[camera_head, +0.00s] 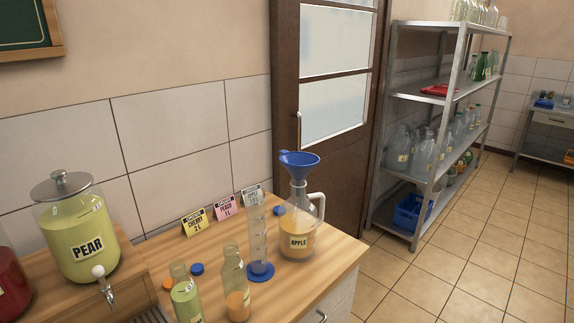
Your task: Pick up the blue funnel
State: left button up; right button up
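The blue funnel (299,162) sits upright in the neck of a clear glass jug. The jug (299,242) is labelled APPLE, has a white handle on its right and holds orange liquid. It stands near the right end of the wooden counter. Neither of my grippers shows in the head view.
A clear measuring cylinder with a blue base (260,271) stands just left of the jug. Two bottles (236,280) (185,295) stand in front. Cards (224,208) stand behind. A PEAR dispenser (78,230) is at left. Bare counter (325,268) lies right of the jug.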

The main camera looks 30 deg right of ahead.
aim_at(299, 164)
jog(key=l+z, duration=0.1)
jog(key=l, duration=0.5)
jog(key=i+l+z, duration=0.1)
jog(key=l, duration=0.45)
jog(key=i+l+z, duration=0.1)
jog(key=l, duration=0.5)
jog(key=i, duration=0.05)
